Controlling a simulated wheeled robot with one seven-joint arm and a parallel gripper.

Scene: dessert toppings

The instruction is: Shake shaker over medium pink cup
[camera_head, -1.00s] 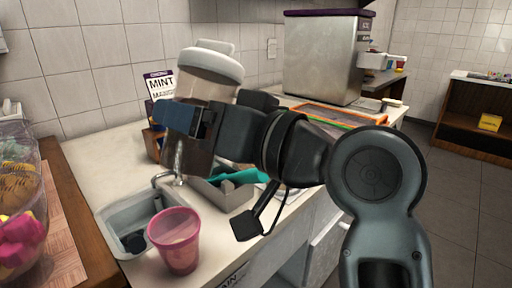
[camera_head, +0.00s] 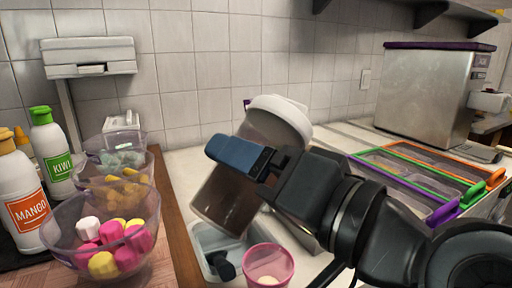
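The shaker (camera_head: 230,205) is a clear container with a white lid and dark brown contents. It is tilted, with its lid toward the upper right and its base toward the lower left. My gripper (camera_head: 240,157) is shut around its middle and holds it up over the counter. The pink cup (camera_head: 270,260) stands upright on the counter at the bottom edge of the view, below the shaker and slightly right of its base. Something pale shows inside the cup. The cup's lower part is cut off by the frame.
Clear bowls of toppings (camera_head: 68,222) and the mango (camera_head: 18,200) and kiwi (camera_head: 50,150) bottles stand at left. Colour-rimmed trays (camera_head: 400,180) and a steel machine (camera_head: 425,95) are at right.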

